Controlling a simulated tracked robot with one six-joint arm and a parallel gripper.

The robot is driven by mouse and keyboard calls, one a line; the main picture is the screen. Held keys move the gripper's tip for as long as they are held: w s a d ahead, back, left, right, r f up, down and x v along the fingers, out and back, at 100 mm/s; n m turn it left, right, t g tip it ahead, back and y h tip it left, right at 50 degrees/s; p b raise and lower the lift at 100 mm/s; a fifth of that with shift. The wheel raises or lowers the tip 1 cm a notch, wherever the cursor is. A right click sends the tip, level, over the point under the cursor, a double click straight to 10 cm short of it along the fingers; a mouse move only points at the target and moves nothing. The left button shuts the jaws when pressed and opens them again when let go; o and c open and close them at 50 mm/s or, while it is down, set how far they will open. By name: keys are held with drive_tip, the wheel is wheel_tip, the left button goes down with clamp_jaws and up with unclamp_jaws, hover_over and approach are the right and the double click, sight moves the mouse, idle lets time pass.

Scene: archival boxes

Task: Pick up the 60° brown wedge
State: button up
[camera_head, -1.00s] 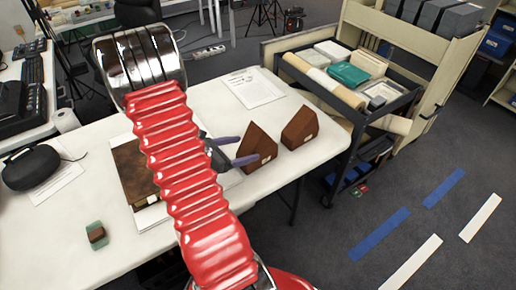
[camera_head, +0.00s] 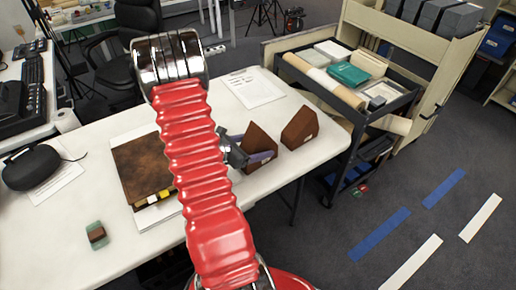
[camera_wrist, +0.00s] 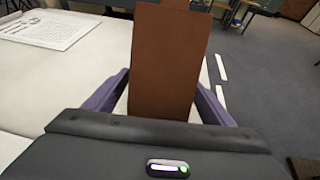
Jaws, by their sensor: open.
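Two brown wedges stand on the white table in the head view: a nearer one (camera_head: 262,138) and one to its right (camera_head: 300,128). Each has a small white label, too small to read, so I cannot tell from it which is the 60° wedge. My gripper (camera_head: 252,148) is open, with its purple fingers around the lower part of the nearer wedge. In the wrist view my gripper (camera_wrist: 162,84) has a finger on each side of this wedge (camera_wrist: 168,60), with narrow gaps visible. A brown piece shows behind its top edge.
A brown book (camera_head: 140,165) lies left of my arm, and a small green block (camera_head: 96,235) sits near the front left. A paper sheet (camera_head: 252,88) lies behind the wedges. A loaded cart (camera_head: 345,100) stands beyond the table's right edge.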

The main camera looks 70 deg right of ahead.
drive_tip(key=x, duration=0.4)
drive_tip(key=shift+s+d+f, duration=0.1)
drive_tip(key=shift+f, duration=0.1)
idle(0.3)
drive_tip(key=c, duration=1.2)
drive_tip(key=shift+o, duration=0.2)
drive_tip(key=shift+r, duration=0.1)
drive_tip(key=shift+r, duration=4.95)
